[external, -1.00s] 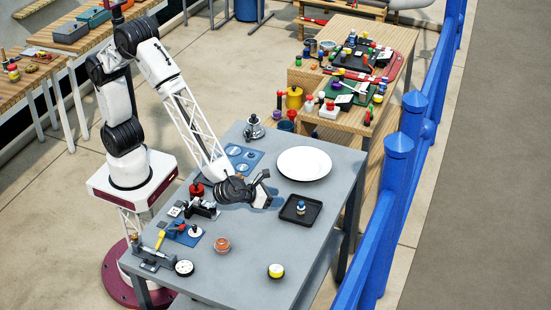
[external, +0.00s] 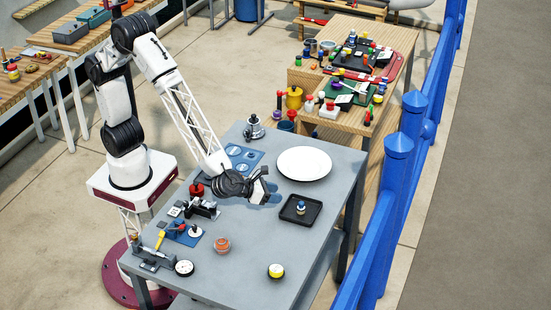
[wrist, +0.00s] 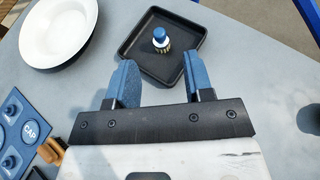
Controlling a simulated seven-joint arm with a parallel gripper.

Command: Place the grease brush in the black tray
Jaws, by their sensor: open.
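The black tray (external: 286,216) lies on the grey table, and in the wrist view the tray (wrist: 128,44) is just beyond my fingertips. A small piece with a blue top, white band and tan, striped lower part (wrist: 161,40) stands upright inside it. The same piece (external: 300,208) shows in the external view; it may be the grease brush, but I cannot tell for certain. My gripper (wrist: 157,72) is open and empty, with its blue fingers apart and clear of the piece. A yellow-handled tool (external: 160,239) rests slanted at the table's left edge.
A white plate (external: 304,163) lies behind the tray. A blue cap panel (external: 243,157) lies left of the plate. A yellow-topped round piece (external: 275,271), an orange round piece (external: 222,245) and a white disc (external: 184,268) lie nearer the front. The table's front right is clear.

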